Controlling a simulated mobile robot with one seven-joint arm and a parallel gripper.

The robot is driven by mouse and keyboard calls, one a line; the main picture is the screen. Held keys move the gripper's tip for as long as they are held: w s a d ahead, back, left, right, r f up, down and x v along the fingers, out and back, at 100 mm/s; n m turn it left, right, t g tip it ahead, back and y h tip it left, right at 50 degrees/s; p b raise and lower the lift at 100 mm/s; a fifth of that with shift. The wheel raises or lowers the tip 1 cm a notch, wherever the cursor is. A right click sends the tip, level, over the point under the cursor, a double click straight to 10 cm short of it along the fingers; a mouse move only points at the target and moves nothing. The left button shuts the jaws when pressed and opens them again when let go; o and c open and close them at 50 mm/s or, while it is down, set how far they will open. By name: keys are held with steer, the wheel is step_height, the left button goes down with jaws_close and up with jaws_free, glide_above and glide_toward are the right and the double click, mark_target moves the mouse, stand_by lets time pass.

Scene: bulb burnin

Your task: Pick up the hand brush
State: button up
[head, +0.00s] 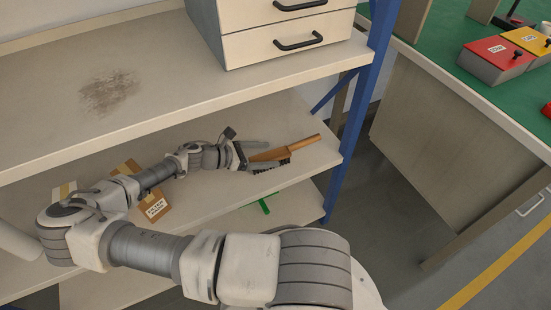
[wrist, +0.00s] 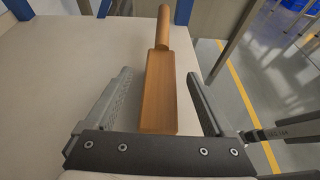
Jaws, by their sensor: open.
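The hand brush (head: 296,147) lies on the middle shelf near its right end, its wooden handle pointing right and its dark bristles facing the front edge. In the wrist view the brush's wooden back (wrist: 159,92) lies between the two fingers, with the handle pointing away from me. My gripper (wrist: 150,100) is open, one finger on each side of the brush, with a gap on both sides. In the head view my gripper (head: 247,158) is at the left end of the brush and hides part of it.
The middle shelf (head: 215,196) has cardboard boxes (head: 150,196) behind my arm. A drawer unit (head: 280,32) stands on the stained top shelf (head: 60,110). A blue post (head: 362,85) rises at the right end. A green object (head: 264,206) lies on the lower shelf.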

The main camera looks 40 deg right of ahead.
mark_target(273, 154)
steer(key=x, duration=0.3)
steer(key=shift+s+d+f+b, duration=0.1)
steer(key=shift+s+d+b, duration=0.05)
steer(key=shift+d+b, duration=0.2)
jaws_close()
